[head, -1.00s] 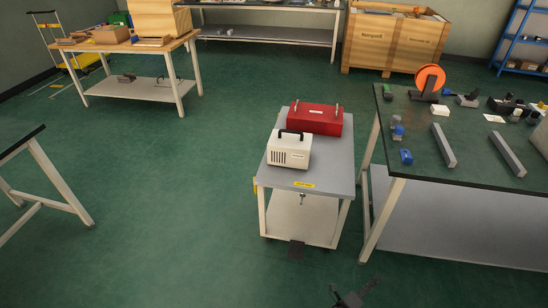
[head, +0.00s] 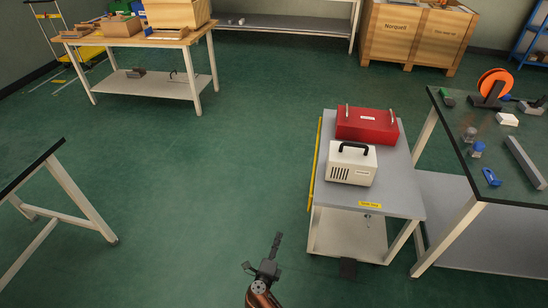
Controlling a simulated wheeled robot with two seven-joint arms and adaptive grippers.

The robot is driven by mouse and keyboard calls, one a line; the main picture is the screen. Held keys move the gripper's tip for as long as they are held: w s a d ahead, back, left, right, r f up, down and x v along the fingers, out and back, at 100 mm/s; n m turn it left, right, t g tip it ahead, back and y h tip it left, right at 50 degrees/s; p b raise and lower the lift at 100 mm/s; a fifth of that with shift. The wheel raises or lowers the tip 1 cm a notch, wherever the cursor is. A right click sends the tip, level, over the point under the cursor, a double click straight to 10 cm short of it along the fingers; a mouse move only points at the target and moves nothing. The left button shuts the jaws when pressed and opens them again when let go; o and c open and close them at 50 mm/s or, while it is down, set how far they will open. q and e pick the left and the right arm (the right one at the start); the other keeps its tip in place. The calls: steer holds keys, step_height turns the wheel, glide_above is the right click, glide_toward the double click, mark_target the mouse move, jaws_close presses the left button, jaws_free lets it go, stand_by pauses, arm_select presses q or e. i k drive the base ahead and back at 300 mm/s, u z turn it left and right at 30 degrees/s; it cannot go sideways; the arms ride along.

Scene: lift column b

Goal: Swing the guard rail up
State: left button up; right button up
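The guard rail (head: 316,160) is a long, thin yellow bar. In the head view it runs along the left side of the grey cart (head: 385,198), close to its top edge; its hinge or pivot cannot be made out. My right gripper (head: 277,242) is dark and points away from me, low in the picture. It is left of the cart's near left corner, apart from the rail, with green floor behind it. Its fingers show nearly edge-on, so their gap is unclear. I see nothing held in it. My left gripper is out of view.
A red case (head: 367,126) and a cream box with a black handle (head: 351,165) stand on the cart. A cluttered dark-topped bench (head: 468,150) stands close on its right. Another table (head: 28,165) is at the left. The floor left of the cart is clear.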

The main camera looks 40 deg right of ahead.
mark_target(311, 196)
steer(key=u, duration=0.2)
steer(key=i, duration=0.95)
steer(key=z, duration=0.5)
steer(key=i, duration=0.9)
steer(key=z, duration=0.75)
steer(key=i, duration=0.3)
steer(key=z, duration=0.25)
